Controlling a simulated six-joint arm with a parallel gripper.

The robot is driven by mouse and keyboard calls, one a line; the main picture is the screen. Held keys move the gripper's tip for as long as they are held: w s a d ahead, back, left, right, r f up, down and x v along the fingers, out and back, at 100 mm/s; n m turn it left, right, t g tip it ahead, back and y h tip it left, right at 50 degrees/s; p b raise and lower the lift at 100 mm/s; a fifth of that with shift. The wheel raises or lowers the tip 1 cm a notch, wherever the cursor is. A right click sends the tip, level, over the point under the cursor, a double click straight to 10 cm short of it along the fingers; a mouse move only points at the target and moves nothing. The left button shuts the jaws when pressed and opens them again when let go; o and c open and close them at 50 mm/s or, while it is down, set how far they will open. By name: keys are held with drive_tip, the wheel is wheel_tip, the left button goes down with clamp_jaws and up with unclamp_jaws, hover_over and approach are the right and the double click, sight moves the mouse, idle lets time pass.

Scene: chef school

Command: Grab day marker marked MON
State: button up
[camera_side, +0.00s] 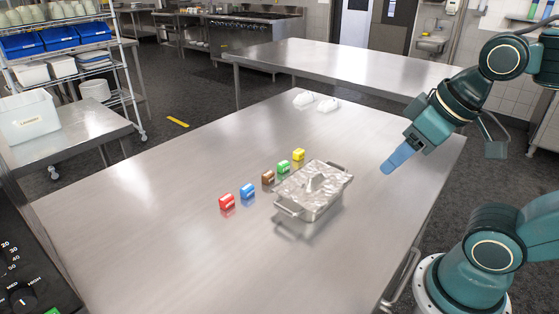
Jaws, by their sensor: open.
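Several small coloured day markers stand in a diagonal row on the steel table: red (227,202), blue (247,191), brown (268,177), green (284,167) and yellow (299,154). Their lettering is too small to read, so I cannot tell which one is marked MON. My gripper (392,165) is open, with blue fingers pointing down and left. It is above the right part of the table, to the right of the markers and apart from them. I see nothing held in it.
Two white objects (316,102) lie at the table's far edge. The steel table (130,205) is bare at left and front. A shelf rack (65,60) stands back left.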

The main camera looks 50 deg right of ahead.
drive_tip(key=w+a+r+m+g+y, duration=0.15)
drive_tip(key=w+m, duration=0.25)
drive_tip(key=w, duration=0.6)
drive_tip(key=w+a+r+m+g+y, duration=0.15)
drive_tip(key=w+m, duration=0.35)
drive_tip(key=w, duration=0.5)
drive_tip(key=w+d+f+m+g, duration=0.1)
drive_tip(key=w+d+f+m, duration=0.2)
drive_tip(key=w+f, duration=0.3)
drive_tip(key=w+d+f+m+g+y, duration=0.1)
drive_tip(key=w+d+f+m, duration=0.2)
drive_tip(key=w, duration=0.6)
wheel_tip(320, 180, down, 4)
drive_tip(key=m, duration=0.2)
drive_tip(key=shift+w+r+m+g+y, duration=0.2)
drive_tip(key=shift+m+g+y, duration=0.1)
drive_tip(key=shift+g, duration=0.1)
approach(247, 191)
drive_tip(key=shift+w+f, duration=0.25)
drive_tip(key=shift+f, duration=0.6)
drive_tip(key=shift+w+f, duration=0.2)
drive_tip(key=shift+f, duration=0.65)
